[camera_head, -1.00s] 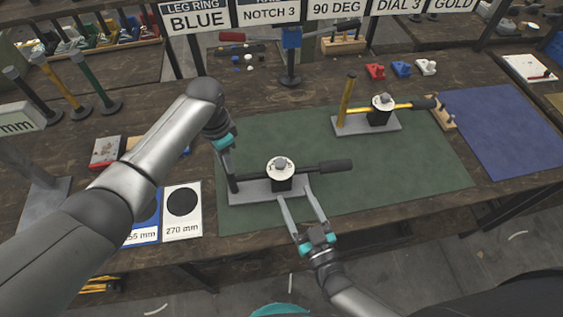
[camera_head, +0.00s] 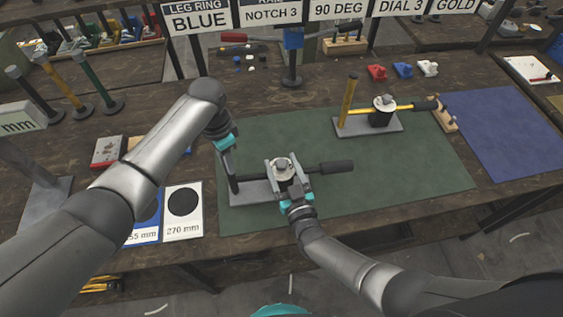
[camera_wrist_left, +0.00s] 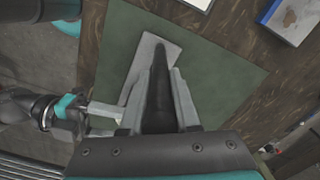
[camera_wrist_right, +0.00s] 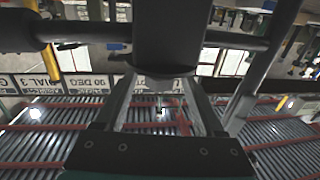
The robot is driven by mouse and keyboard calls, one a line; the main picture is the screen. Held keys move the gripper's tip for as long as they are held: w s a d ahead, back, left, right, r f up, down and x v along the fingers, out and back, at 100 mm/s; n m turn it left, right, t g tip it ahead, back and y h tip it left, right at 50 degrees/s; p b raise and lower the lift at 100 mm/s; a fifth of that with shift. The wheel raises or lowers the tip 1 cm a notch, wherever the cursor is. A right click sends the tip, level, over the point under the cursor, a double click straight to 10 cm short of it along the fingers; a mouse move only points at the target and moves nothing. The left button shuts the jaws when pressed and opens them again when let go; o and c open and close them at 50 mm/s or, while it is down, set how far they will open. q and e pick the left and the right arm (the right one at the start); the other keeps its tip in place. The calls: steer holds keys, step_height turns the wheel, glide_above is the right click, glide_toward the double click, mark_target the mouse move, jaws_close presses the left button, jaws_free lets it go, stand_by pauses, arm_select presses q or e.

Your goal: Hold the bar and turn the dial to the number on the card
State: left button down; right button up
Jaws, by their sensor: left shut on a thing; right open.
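The front press has a grey base plate (camera_head: 250,194), a black upright bar (camera_wrist_left: 158,85) at its left end, a lever with a black handle (camera_head: 336,167), and a pale round dial (camera_head: 283,167) with a grey knob on top. My left gripper (camera_head: 230,160) is shut on the black upright bar, which shows between its fingers in the left wrist view. My right gripper (camera_head: 287,177) is open, its fingers on either side of the dial; whether they touch it is unclear. The dial's numbers are too small to read. A card (camera_head: 400,6) reads DIAL 3.
A second press (camera_head: 383,112) with yellow post and lever stands behind right on the green mat (camera_head: 420,165). A blue mat (camera_head: 510,135) lies right. Other cards hang along the back. A 270 mm card (camera_head: 183,225) lies at front left.

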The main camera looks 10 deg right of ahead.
steer(key=shift+w, duration=0.4)
jaws_close()
stand_by(0.4)
